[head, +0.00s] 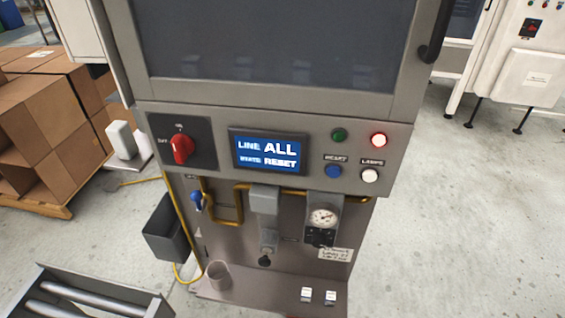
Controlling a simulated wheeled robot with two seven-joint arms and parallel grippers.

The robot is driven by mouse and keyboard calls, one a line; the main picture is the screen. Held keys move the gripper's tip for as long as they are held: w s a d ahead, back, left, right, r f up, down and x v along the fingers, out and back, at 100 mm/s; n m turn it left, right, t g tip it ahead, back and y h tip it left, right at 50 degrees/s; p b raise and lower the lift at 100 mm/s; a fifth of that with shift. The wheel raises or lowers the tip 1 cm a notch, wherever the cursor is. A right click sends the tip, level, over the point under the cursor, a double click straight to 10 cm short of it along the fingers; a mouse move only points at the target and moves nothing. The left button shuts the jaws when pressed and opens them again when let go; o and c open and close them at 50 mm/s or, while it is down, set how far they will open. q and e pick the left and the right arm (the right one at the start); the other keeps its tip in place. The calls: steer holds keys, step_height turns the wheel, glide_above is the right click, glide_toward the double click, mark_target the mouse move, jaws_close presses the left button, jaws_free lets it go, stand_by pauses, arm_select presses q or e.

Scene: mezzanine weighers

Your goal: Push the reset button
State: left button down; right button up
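The blue reset button (334,172) sits on the grey control panel (215,180) of the machine, under a label that seems to read "RESET". A green button or lamp (339,135) is above it. A red lamp (378,140) glows at the upper right, and a white lamp (370,175) is below it by the "LAMPS" label. A red rotary switch (181,148) is at the panel's left. Neither of my grippers is in view.
Below the panel are a yellow pipe (240,205), a pressure gauge (322,217) and a blue valve handle (197,200). Cardboard boxes (40,120) on a pallet and a dark bin (165,232) stand left. A roller conveyor (85,300) is front left. Floor (460,220) at right is clear.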

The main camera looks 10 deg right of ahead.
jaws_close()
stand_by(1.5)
